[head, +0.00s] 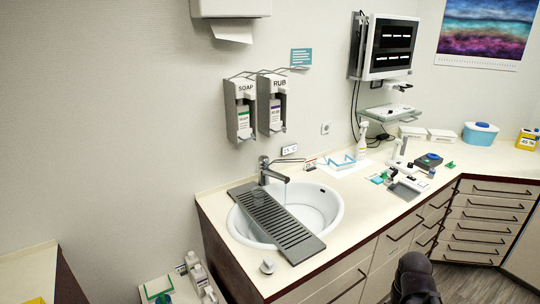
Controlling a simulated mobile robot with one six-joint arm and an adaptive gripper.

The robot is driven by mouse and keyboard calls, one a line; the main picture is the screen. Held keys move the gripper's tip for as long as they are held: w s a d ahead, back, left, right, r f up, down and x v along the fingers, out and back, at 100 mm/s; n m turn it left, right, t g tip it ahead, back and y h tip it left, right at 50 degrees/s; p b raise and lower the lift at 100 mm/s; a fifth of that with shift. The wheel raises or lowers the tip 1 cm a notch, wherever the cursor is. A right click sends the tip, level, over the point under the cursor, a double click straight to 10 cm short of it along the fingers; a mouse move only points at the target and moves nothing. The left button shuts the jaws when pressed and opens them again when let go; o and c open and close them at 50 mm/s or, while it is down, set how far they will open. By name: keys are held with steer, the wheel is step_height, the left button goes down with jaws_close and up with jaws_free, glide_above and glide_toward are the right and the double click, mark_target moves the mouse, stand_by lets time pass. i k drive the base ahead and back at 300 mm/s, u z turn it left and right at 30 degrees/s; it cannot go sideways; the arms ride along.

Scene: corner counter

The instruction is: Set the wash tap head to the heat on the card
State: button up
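The wash tap (265,172) is a grey metal mixer at the back left of the round white basin (328,207). Its spout points right over the basin, with a faint pale streak below it that looks like water. The tap head has a thin lever (290,160) reaching to the right. A small display (289,149) on the wall above reads about 25 °C. A small card (310,163) with red marks stands on the counter right of the tap; its text is too small to read. My gripper's fingers are not visible; only a dark part of my arm shows at the bottom.
A dark slatted rack (307,245) lies across the basin. Soap (240,108) and rub (271,102) dispensers hang above. A whitish knob-like object (268,266) sits at the counter's front left. Instruments and a blue-lidded tub (480,133) crowd the right counter.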

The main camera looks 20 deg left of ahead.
mark_target(262, 160)
steer(key=i, duration=0.6)
steer(key=u, duration=0.6)
steer(key=i, duration=0.75)
steer(key=u, duration=0.5)
